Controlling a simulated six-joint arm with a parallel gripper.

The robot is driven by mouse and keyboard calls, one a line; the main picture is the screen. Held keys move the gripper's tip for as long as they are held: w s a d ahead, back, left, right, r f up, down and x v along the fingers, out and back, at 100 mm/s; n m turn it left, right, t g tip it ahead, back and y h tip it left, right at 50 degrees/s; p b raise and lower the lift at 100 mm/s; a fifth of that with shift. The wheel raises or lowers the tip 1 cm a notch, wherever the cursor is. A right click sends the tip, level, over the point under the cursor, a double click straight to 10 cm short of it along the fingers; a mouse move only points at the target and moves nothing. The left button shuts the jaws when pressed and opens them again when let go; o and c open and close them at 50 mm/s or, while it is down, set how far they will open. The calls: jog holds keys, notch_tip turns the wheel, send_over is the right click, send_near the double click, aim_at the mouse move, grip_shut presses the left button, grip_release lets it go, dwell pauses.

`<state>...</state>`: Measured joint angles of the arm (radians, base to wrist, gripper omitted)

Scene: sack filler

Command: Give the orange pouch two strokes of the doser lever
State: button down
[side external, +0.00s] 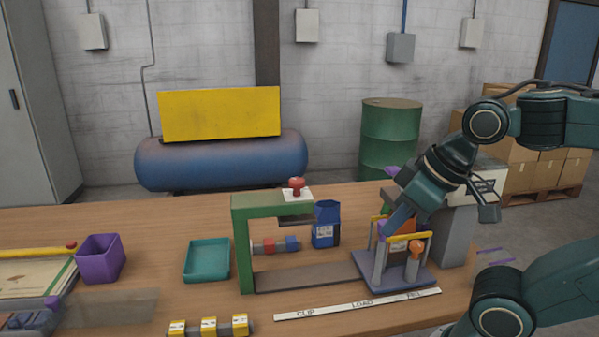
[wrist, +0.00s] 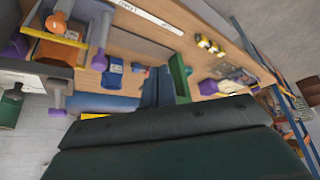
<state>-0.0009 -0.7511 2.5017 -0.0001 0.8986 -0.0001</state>
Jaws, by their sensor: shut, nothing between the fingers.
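The orange pouch (side external: 399,246) stands in the blue-grey filling stand at the bench's right, between posts and under a yellow bar (side external: 411,236). It also shows in the wrist view (wrist: 52,51). An orange-topped post (side external: 415,248) stands at its front right. My gripper (side external: 388,229) is shut and empty, pointing down at the stand's upper left, close to a purple part; I cannot tell whether they touch. A grey post with a purple end (wrist: 56,98) shows in the wrist view; I cannot tell whether it is the doser lever. My fingertips are unclear there.
A green press frame (side external: 242,245) with a red knob (side external: 297,186) and a blue pouch (side external: 326,226) stand left of the filling stand. A teal tray (side external: 207,259) and purple bin (side external: 100,259) lie farther left. A label strip (side external: 357,304) runs along the front.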

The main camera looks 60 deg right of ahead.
jog(key=shift+r, duration=0.1)
notch_tip(320, 180, up, 16)
jog(key=m+g, duration=0.6)
jog(key=m, duration=0.3)
send_over(393, 168)
jog(key=shift+d+f, duration=0.15)
jog(key=shift+f, duration=0.05)
jog(key=shift+f, duration=0.15)
jog(key=shift+f, duration=6.9)
